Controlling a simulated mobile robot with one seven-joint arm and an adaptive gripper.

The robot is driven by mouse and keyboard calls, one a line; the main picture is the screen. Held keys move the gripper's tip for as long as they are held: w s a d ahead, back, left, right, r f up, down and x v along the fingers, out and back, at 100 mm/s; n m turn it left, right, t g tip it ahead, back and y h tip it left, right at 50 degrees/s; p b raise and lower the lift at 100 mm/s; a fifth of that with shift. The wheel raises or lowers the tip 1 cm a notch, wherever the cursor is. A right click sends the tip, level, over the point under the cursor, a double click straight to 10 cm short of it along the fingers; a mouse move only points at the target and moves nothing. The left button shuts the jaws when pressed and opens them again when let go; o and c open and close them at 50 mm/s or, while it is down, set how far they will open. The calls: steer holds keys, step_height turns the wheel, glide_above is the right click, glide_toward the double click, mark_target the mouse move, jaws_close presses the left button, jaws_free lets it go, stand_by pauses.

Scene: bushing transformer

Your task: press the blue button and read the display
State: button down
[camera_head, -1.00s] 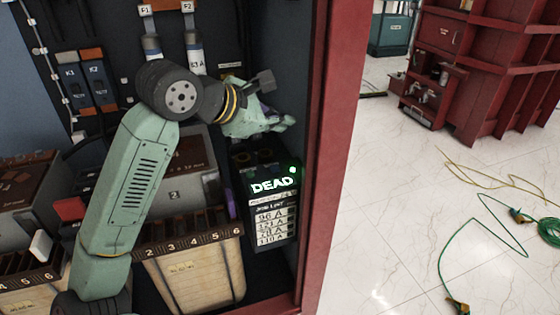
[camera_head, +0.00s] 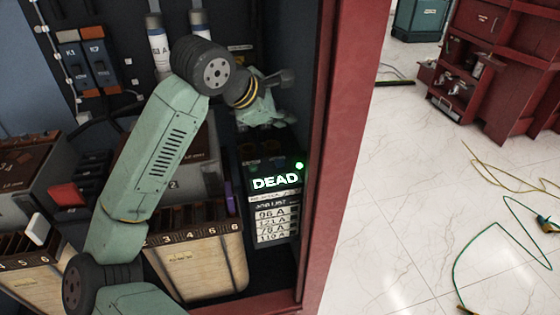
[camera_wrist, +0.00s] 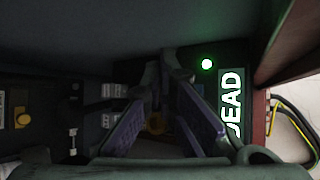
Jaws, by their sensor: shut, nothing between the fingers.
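The display (camera_head: 275,182) glows white with the word DEAD on the front of a dark box low in the red cabinet. A green light (camera_head: 299,166) shines at its upper right corner. The display also shows sideways in the wrist view (camera_wrist: 231,105), partly cut off by my gripper. My gripper (camera_head: 264,128) is just above the box; its fingertips are hard to make out there. In the wrist view my gripper (camera_wrist: 164,75) is shut and empty, with purple-grey pads beside the display. I cannot make out a blue button in either view.
A job list (camera_head: 277,222) with several ampere values is below the display. The red cabinet post (camera_head: 338,150) stands close on the right. A numbered wooden crate (camera_head: 195,268) and a red block (camera_head: 66,195) are left of the box. Cables lie on the floor outside.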

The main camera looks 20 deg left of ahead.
steer(key=b, duration=0.4)
glide_above(282, 164)
step_height(282, 164, down, 8)
steer(key=shift+r, duration=0.15)
steer(key=shift+f+b, duration=0.35)
steer(key=shift+f, duration=0.05)
steer(key=shift+f+b, duration=0.2)
steer(key=shift+b, duration=0.1)
stand_by(0.7)
steer(key=shift+f+b, duration=0.3)
steer(key=shift+b, duration=0.25)
steer(key=shift+f+b, duration=0.4)
steer(key=shift+b, duration=0.25)
stand_by(0.6)
steer(key=shift+r, duration=0.9)
